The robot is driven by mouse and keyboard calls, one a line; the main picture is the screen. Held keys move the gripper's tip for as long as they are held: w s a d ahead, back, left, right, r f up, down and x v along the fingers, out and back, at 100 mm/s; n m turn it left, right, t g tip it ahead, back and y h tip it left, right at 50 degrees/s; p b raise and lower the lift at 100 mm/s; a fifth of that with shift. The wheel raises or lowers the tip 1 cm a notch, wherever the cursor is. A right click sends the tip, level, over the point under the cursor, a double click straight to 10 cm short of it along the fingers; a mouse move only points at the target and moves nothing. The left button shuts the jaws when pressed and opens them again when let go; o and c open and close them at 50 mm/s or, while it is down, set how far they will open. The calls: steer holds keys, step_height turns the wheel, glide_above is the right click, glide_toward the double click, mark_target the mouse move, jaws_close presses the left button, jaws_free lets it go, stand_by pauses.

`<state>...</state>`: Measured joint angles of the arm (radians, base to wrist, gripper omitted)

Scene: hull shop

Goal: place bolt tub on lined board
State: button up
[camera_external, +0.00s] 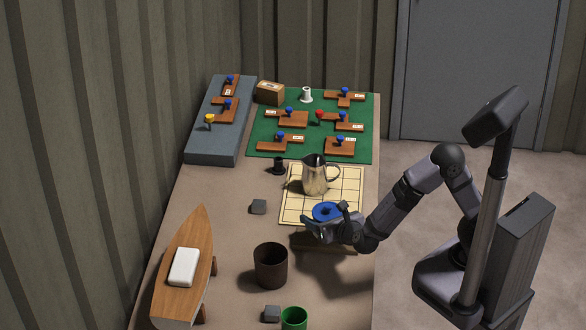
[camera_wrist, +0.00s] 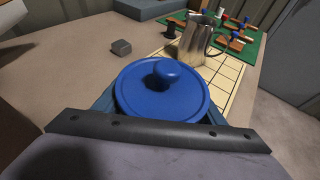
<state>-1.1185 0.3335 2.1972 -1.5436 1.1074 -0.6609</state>
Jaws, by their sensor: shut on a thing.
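A blue lidded tub (camera_external: 326,211) with a round knob, likely the bolt tub, is held in my gripper (camera_external: 328,221). In the wrist view the tub (camera_wrist: 162,92) looks upright, with its lid on and the jaws mostly hidden beneath and beside it. The lined board (camera_external: 352,188) is a cream sheet with dark grid lines. It shows beyond the tub in the wrist view (camera_wrist: 229,76). The tub overlaps the board's near edge in the outside view; its height above the board is unclear. A metal pitcher (camera_external: 315,176) stands on the board, just beyond the tub.
A brown bin (camera_external: 270,266), a green cup (camera_external: 294,319) and grey blocks (camera_external: 258,207) stand on the table (camera_external: 228,232). A wooden boat-shaped stand (camera_external: 190,245) holds a white block. A green mat (camera_external: 313,130) with several wooden pieces lies at the back. The board's right side is clear.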

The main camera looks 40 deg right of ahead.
steer(key=shift+f, duration=1.3)
steer(key=shift+f+b, duration=0.2)
steer(key=shift+b, duration=0.1)
steer(key=o, duration=1.4)
steer(key=shift+r, duration=0.15)
steer(key=shift+s+a+r, duration=0.1)
steer(key=shift+s, duration=0.1)
steer(key=v, duration=1.1)
steer(key=shift+s+r+p, duration=0.15)
steer(key=shift+s+p, duration=0.1)
steer(key=shift+p, duration=0.05)
